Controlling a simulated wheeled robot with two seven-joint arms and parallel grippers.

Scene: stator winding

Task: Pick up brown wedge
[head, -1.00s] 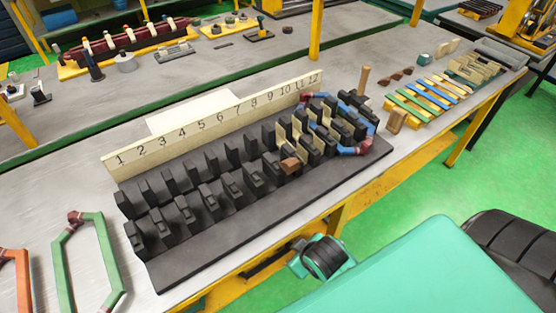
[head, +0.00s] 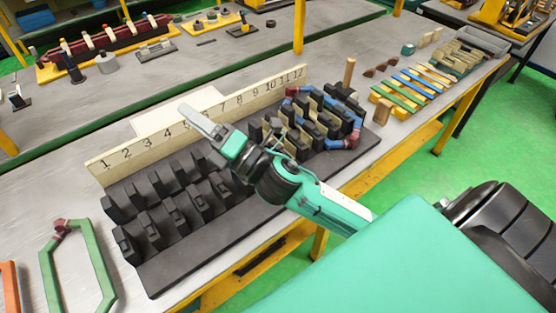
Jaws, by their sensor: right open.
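Small dark brown wedges (head: 368,72) lie on the bench at the back right, next to an upright wooden peg (head: 349,72). A light brown block (head: 383,110) stands near the front edge, below the colored strips. My right gripper (head: 203,122) is over the left-middle of the black slotted fixture (head: 190,247), near the numbered board (head: 137,156), and points up-left. It is open with nothing seen between its fingers. The brown piece seen earlier on the fixture slots is hidden behind my right arm. My left gripper is out of view.
Blue and red coils (head: 341,143) fill the fixture's right end. Green, yellow and blue strips (head: 420,82) lie at the right, before a grey tray (head: 482,42). A green coil frame (head: 95,265) lies at the left.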

